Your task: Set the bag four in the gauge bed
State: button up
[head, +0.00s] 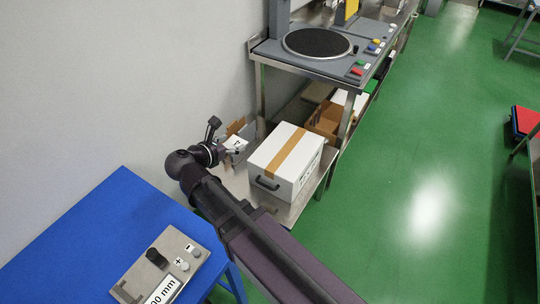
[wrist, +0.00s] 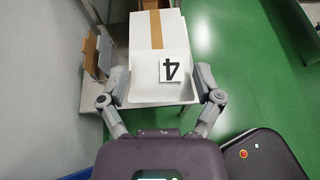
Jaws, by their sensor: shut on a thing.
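My gripper (wrist: 160,84) has its two fingers on either side of a pale bag with a white tag marked 4, the bag four (wrist: 171,69); the figure appears upside down in the wrist view. In the head view, my gripper (head: 229,147) is at the far end of my arm, left of a white carton, with the bag's small white tag (head: 236,143) at its tip. The grey gauge (head: 190,246) lies on the blue table at the lower left, away from my gripper. It has knobs, plus and minus buttons and a display ending in "00 mm"; its lower part is cut off.
A white carton with tan tape (head: 286,161) stands on a low metal shelf right of my gripper. A bench above holds a round dark plate (head: 317,43) and coloured buttons. The blue table (head: 100,225) has bare room left of the gauge.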

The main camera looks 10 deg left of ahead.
aim_at(141, 279)
jog(key=i, duration=0.85)
jog(key=u, duration=0.05)
